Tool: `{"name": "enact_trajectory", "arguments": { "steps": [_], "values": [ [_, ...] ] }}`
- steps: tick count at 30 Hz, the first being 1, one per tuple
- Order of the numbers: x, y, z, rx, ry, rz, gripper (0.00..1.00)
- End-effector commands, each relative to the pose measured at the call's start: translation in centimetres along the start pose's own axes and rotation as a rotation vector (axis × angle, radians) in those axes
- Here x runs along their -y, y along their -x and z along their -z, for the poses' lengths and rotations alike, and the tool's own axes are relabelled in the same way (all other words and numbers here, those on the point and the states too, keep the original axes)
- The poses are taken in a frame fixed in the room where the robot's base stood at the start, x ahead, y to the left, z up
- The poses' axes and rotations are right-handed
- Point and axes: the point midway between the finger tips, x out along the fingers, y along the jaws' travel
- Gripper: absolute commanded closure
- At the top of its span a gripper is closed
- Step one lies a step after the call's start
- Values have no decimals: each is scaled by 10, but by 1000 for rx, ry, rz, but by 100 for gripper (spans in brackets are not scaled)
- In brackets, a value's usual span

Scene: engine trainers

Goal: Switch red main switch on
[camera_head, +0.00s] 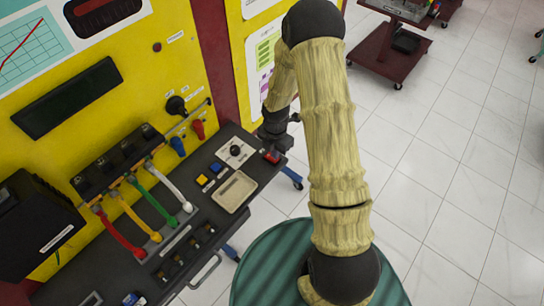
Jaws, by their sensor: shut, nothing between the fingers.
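A small red switch (271,158) sits near the right end of the dark trainer bench top, beside the yellow panel's base. My gripper (276,147) is shut and empty. It points down right over the switch and partly covers it. Whether the fingertips touch the switch is too small to tell, and I cannot make out the switch's position.
The bench (262,176) also carries a black knob (235,150), yellow and blue buttons, a beige tray (235,191) and coloured levers (171,188). The yellow panel (130,60) rises behind. A dark red cart (390,45) stands at the back right. Tiled floor is clear at right.

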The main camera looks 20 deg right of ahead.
Motion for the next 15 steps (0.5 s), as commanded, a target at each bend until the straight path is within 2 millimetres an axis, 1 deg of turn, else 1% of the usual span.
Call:
{"name": "enact_trajectory", "arguments": {
  "steps": [15],
  "values": [
    [0,-7,0,0,0,0,100]
  ]
}}
